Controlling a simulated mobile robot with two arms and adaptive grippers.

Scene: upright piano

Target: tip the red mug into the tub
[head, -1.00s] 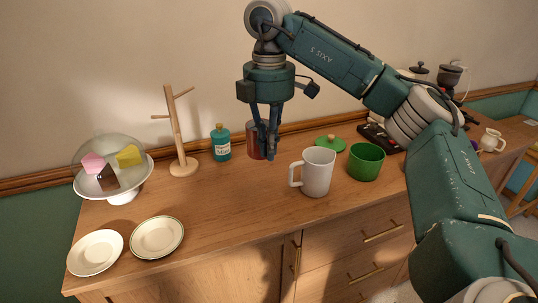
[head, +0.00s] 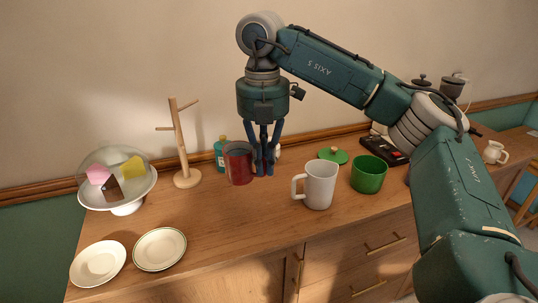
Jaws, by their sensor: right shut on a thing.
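The red mug (head: 238,164) is in the head view, left of centre, upright, and hides part of the teal bottle behind it. My right gripper (head: 264,170) points down at the mug's right side and is shut on it, apparently at the handle, which the fingers mostly cover. I cannot tell how far the mug's base is above the wooden top. The green tub (head: 368,176) stands upright and open on the top, to the right of the mug. My left gripper is out of view.
A white mug (head: 319,187) stands between the red mug and the tub. A green lid (head: 333,155) lies behind them.

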